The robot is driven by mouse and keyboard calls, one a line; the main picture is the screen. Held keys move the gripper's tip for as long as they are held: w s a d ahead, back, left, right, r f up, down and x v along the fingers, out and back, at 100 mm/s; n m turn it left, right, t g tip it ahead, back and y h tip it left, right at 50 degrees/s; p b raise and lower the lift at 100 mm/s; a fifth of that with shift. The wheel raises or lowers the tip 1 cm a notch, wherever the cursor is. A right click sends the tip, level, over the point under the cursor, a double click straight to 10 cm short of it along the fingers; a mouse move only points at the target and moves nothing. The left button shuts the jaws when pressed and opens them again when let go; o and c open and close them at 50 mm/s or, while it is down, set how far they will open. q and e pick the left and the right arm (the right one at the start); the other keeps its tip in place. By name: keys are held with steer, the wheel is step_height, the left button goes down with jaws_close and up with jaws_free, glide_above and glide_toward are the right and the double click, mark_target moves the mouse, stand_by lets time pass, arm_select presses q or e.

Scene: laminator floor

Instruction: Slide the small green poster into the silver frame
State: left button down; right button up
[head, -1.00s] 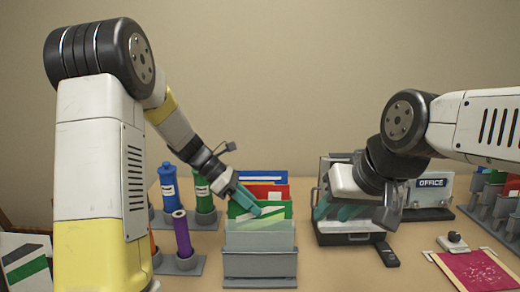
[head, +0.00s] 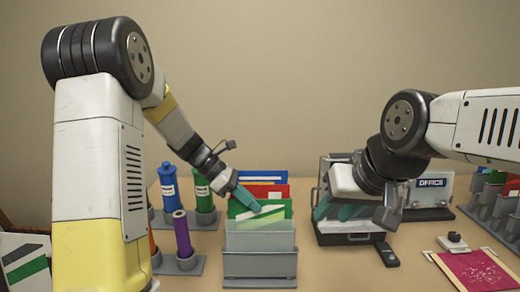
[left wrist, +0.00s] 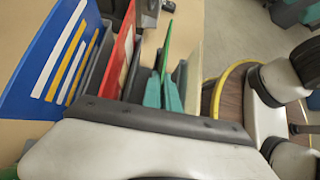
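The green poster (head: 277,209) stands upright in the grey rack (head: 260,264), behind a pale translucent sheet and in front of a red one. My left gripper (head: 246,202) reaches down to its top edge. In the left wrist view the two teal fingers (left wrist: 163,92) sit close together with the thin green sheet (left wrist: 166,48) between them, and look shut on it. My right gripper (head: 335,208) has its teal fingers apart, open over a silver-grey framed item (head: 345,238) on the table. The right arm hides much of that item, and I cannot tell whether it is the silver frame.
Blue (head: 264,174) and red (head: 280,189) posters stand in the rack. Coloured tubes (head: 182,232) stand in holders to its left. An OFFICE sign (head: 432,183), a black remote-like object (head: 387,254) and a crimson sheet (head: 476,270) are at right. Table between rack and grey item is narrow.

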arm_select(q)
step_height(320, 180, up, 11)
steer(key=w, duration=0.1)
steer(key=shift+f, duration=0.2)
stand_by(0.5)
steer(key=shift+w, duration=0.1)
